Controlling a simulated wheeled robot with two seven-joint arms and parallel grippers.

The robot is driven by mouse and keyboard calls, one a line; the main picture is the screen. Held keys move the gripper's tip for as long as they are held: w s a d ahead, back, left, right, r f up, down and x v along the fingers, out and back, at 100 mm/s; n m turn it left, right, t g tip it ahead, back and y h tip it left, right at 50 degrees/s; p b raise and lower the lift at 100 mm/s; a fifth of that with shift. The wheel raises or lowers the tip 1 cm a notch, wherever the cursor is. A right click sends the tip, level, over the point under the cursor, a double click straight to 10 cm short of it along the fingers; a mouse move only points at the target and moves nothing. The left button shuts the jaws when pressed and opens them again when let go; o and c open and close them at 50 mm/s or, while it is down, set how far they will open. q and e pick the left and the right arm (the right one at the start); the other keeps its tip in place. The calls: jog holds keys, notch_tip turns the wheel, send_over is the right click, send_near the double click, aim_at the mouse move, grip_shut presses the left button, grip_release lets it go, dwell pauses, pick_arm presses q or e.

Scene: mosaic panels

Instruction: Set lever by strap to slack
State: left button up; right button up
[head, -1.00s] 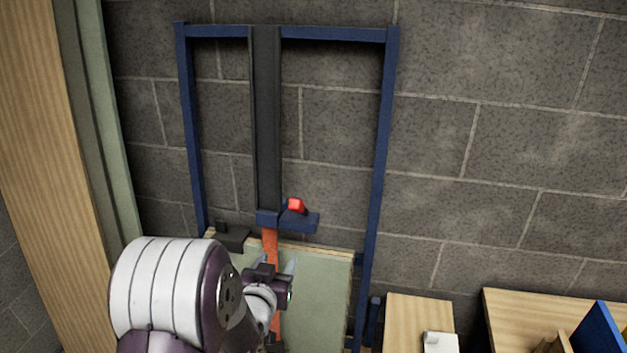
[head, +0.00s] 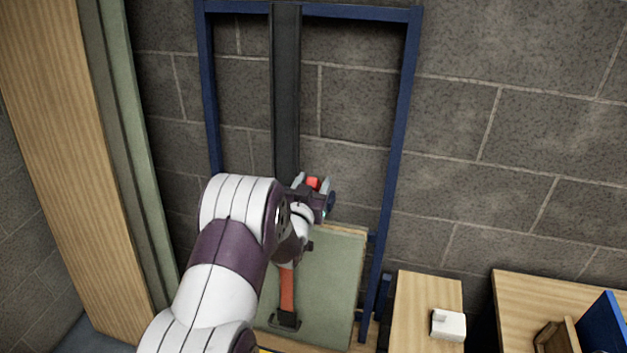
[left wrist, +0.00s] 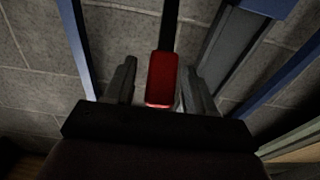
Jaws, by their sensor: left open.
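The lever's red handle (head: 313,183) shows just beyond my left gripper (head: 312,186) in the head view. In the left wrist view the red handle (left wrist: 162,80) lies between the two fingers of my left gripper (left wrist: 160,88), on a dark bar. The gripper is open, with a gap visible on both sides of the handle. The orange strap (head: 287,288) hangs below the gripper, in front of a green panel (head: 335,280), down to a dark fitting. The strap's upper part and the lever's mount are hidden behind my left arm. My right gripper is not in view.
A blue frame (head: 399,130) with a dark upright (head: 286,90) stands against the grey block wall. At the lower right are wooden surfaces, a small white box (head: 448,324) and a blue panel (head: 604,328). A wooden post (head: 75,150) stands at the left.

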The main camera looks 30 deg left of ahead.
pick_arm(q)
jog(key=shift+w+a+f, duration=0.1)
jog(key=shift+w, duration=0.2)
